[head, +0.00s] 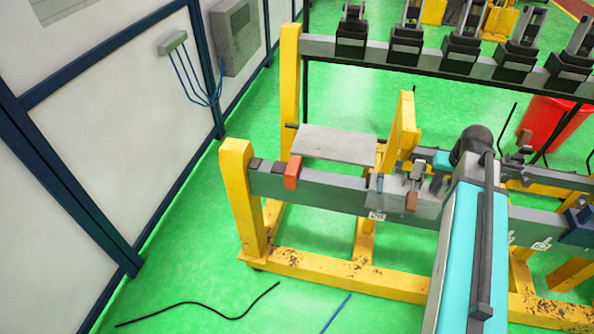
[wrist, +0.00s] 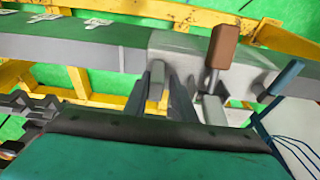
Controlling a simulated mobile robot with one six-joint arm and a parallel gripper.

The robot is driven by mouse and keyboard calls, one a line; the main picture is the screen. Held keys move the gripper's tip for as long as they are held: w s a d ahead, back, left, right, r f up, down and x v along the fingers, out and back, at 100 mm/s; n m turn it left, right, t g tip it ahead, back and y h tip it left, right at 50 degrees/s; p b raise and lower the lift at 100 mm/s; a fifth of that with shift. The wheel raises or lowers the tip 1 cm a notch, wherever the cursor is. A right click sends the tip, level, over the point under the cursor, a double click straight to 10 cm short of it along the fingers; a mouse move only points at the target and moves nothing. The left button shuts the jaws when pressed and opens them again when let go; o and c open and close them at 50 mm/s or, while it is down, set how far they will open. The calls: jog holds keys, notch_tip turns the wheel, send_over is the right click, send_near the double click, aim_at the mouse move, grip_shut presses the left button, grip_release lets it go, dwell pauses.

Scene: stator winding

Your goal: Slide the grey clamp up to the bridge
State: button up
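The grey clamp (head: 402,208) sits around the grey rail in the head view, right of the rail's middle, with a brown-tipped handle (head: 411,201). In the wrist view the clamp (wrist: 188,46) wraps the rail, its brown handle (wrist: 223,47) standing up just right of the fingers. A flat grey plate (head: 335,145), which may be the bridge, lies farther left between two yellow posts. My gripper (head: 418,172) is right at the clamp. In the wrist view the dark fingers (wrist: 164,97) reach to the clamp's near side; whether they close on part of it is unclear.
An orange block (head: 292,172) is on the rail (head: 330,190) near its left yellow post (head: 240,195). The rail between block and clamp looks clear. A blue lever (wrist: 285,80) stands right of the clamp. Cables (head: 200,303) lie on the green floor.

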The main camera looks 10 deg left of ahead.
jog(key=shift+w+a, duration=0.15)
jog(key=shift+a, duration=2.35)
jog(key=shift+w+a, duration=0.15)
jog(key=shift+a, duration=2.4)
send_near(368, 179)
jog(key=shift+p+x, duration=0.4)
jog(key=shift+x, duration=2.15)
jog(key=shift+a, duration=0.35)
jog(key=shift+d, duration=0.3)
jog(key=shift+o, duration=1.4)
jog(key=w+p+v, duration=0.2)
jog(key=p+v, duration=0.4)
jog(key=v, duration=0.3)
jog(key=shift+r, duration=0.6)
